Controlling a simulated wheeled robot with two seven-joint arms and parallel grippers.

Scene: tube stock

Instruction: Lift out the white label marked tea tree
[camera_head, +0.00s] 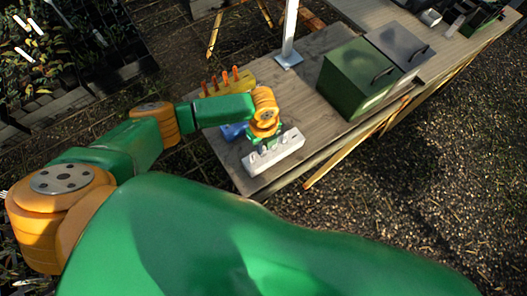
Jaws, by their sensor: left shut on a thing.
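A pale grey-white block (280,153) lies near the front edge of the wooden bench, with small pale upright pieces along its top. My left gripper (264,147) points down at the top of this block, towards its left half. It is shut on a small pale piece that looks like a white label. The fingers and wrist hide most of it, and no writing can be read. I cannot tell whether the held piece is still in the block. My right gripper is not in view.
A yellow rack (235,86) with several orange-red pegs and a blue object (233,131) sit behind my left gripper. A white post (289,38), a green box (350,80) and a grey box (402,44) stand farther right. Bare bench (305,100) lies between.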

